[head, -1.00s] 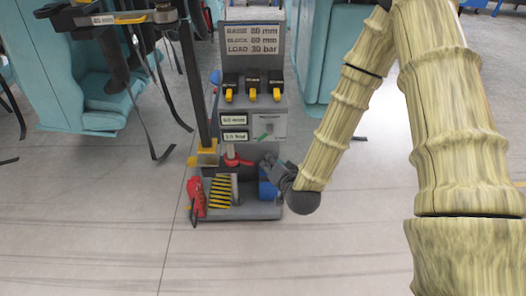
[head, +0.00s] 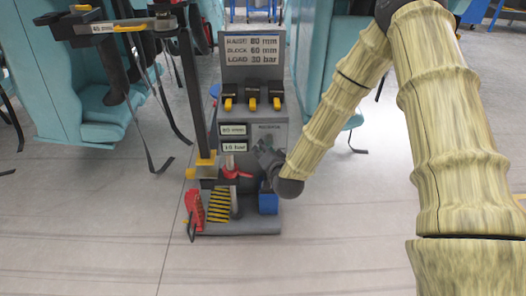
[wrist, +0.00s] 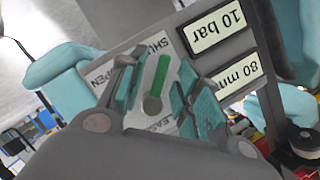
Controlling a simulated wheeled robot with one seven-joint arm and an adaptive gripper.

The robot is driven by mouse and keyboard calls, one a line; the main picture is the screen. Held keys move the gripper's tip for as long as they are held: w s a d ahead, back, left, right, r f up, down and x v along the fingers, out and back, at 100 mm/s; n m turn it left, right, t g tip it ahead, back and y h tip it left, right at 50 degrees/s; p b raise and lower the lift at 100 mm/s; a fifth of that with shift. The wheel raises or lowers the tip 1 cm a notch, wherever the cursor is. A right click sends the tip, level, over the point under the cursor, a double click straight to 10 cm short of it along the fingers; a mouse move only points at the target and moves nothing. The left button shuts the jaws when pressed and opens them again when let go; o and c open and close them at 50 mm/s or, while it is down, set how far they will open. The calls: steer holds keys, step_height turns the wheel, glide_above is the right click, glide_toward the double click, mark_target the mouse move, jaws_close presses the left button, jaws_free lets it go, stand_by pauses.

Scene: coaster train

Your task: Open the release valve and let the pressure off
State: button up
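The release valve is a green lever (wrist: 158,82) on a pale plate (wrist: 180,72) marked OPEN, SHUT and what reads as part of RELEASE. In the wrist view the lever's free end points toward SHUT. My gripper (wrist: 158,88) is open, with one teal-padded finger on each side of the lever. Gaps show between lever and pads, so it looks ungripped. In the head view my gripper (head: 266,156) is at the front of the grey stand (head: 268,112) and hides the lever. Display labels read 10 bar (wrist: 217,27) and 80 mm (wrist: 237,77).
A sign (head: 251,48) and several yellow-tipped switches stand above the valve. A red handle (head: 236,172), a red item (head: 194,207) and a blue block (head: 268,203) are low on the stand. Teal seats (head: 105,105) flank it. The front floor is clear.

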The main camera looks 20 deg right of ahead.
steer(key=shift+w+f, duration=0.15)
steer(key=shift+w, duration=0.5)
steer(key=shift+c, duration=0.2)
jaws_close()
